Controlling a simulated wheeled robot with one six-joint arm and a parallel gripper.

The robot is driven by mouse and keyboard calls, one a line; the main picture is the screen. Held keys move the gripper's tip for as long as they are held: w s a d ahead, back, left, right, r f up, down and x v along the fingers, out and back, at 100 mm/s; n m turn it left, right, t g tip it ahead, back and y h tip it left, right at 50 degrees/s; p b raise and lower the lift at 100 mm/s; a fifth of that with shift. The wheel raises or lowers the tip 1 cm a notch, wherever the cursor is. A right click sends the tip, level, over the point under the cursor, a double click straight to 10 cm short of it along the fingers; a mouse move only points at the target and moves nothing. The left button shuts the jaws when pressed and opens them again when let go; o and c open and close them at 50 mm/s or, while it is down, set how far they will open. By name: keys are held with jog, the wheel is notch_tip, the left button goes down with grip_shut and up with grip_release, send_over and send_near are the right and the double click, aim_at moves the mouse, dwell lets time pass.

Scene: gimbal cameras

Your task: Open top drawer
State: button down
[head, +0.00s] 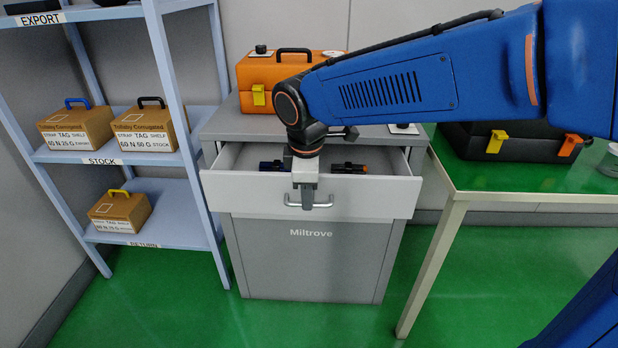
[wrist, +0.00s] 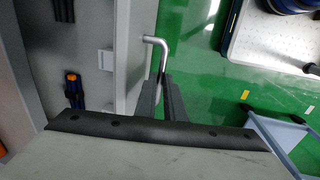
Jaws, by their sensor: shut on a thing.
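The top drawer (head: 250,197) of the grey cabinet (head: 310,262) is pulled part way out, and its inside shows. Its metal handle (head: 325,201) is on the white front panel. My gripper (head: 308,203) points down at the handle and is shut on it. In the wrist view the two dark fingers (wrist: 163,100) close on the handle bar (wrist: 158,42), beside the drawer front (wrist: 128,60). Part of the handle is hidden behind the fingers.
An orange case (head: 283,78) stands on the cabinet top. A blue shelf rack (head: 180,110) with cardboard boxes is at the left. A green-topped table (head: 480,180) with a black case (head: 515,140) is at the right. Green floor is clear before the cabinet.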

jog(key=s, duration=1.2)
jog(key=shift+s+a, duration=0.25)
jog(key=shift+s, duration=0.05)
jog(key=c, duration=1.8)
grip_release()
jog(key=shift+c, duration=0.2)
jog(key=shift+r, duration=0.1)
jog(key=s+r, duration=0.3)
jog(key=r, duration=1.4)
jog(key=shift+s, duration=0.15)
